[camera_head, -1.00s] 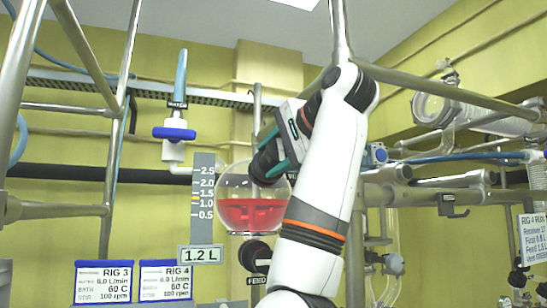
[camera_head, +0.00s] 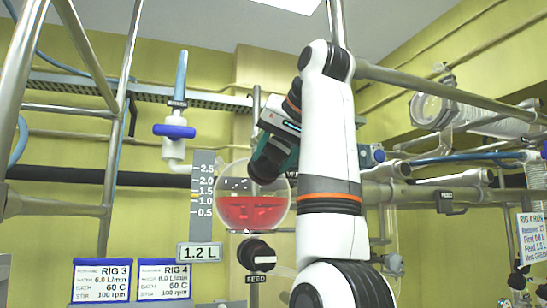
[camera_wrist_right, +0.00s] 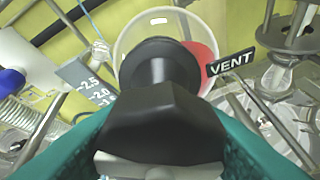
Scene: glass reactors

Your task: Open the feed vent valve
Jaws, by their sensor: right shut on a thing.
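The black vent valve knob (camera_wrist_right: 160,122) fills the middle of the right wrist view, with its black stem reaching toward the glass vessel behind. A black VENT label (camera_wrist_right: 230,63) is beside it. My right gripper (camera_wrist_right: 160,140) has its teal fingers on both sides of the knob and is shut on it. In the head view, my right gripper (camera_head: 270,163) is at the upper right of the round feed vessel (camera_head: 252,210), which holds red liquid. The arm hides most of the VENT label there. My left gripper is not in view.
A black FEED valve (camera_head: 257,251) is below the vessel. A volume scale (camera_head: 203,190) and a 1.2 L sign (camera_head: 200,253) are to its left. A blue-handled water valve (camera_head: 174,131) is farther left. Metal frame tubes (camera_head: 118,120) stand at the left.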

